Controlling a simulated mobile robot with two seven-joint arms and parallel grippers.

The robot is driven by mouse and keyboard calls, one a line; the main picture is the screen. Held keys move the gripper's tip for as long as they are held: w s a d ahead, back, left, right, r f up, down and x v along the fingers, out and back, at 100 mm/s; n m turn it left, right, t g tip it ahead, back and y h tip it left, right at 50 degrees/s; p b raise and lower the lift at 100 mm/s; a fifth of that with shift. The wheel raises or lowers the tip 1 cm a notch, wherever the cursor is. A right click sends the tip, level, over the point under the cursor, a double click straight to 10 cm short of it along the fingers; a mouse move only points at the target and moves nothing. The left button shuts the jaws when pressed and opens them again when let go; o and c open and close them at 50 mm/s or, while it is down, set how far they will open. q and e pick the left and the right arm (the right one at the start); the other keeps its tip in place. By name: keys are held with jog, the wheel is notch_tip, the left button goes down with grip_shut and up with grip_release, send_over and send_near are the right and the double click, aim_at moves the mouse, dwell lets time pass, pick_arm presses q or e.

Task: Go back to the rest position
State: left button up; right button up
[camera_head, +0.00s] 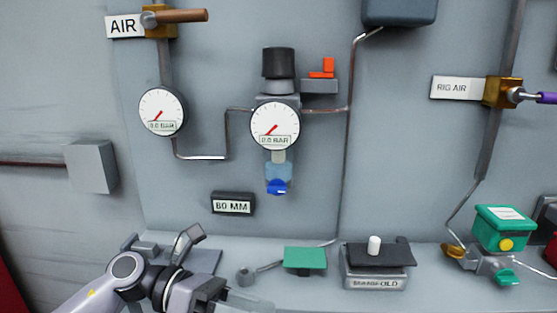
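My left arm comes in from the bottom left. Its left gripper (212,293) is at the bottom edge of the head view, low over the grey bench. The fingertips are small and partly cut off, so I cannot tell if they are open or shut. No held object is clear. My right gripper is not in view. The wall panel has two gauges: a left one (162,112) and one on the regulator (275,125). Both read about 0.0 BAR. The AIR valve (158,22) has its brown handle pointing right.
The bench (325,298) carries a green block (304,258), a manifold (377,281) with a white knob, and a green actuator (503,228) at right. A RIG AIR valve (503,92) is on the wall. A 60 MM display (232,203) sits above the bench.

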pick_arm(q)
jog(key=w+a+f+n+t+y, duration=0.2)
jog(key=a+f+n+t, duration=0.25)
jog(key=n+t, duration=0.9)
jog(key=w+a+f+n+t+y, duration=0.1)
jog(key=a+f+n+t+y, duration=0.4)
jog(key=n, duration=1.5)
jog(key=s+a+f+n+g+y, duration=0.2)
jog(key=s+f+n, duration=0.4)
jog(key=f, duration=0.4)
jog(key=s+a+f+n+g+y, duration=0.3)
jog(key=s+f+n, duration=0.4)
jog(key=f, duration=0.4)
jog(key=shift+s+a+f+y, duration=0.25)
jog(key=shift+s+a+y, duration=0.6)
jog(key=shift+a, duration=0.25)
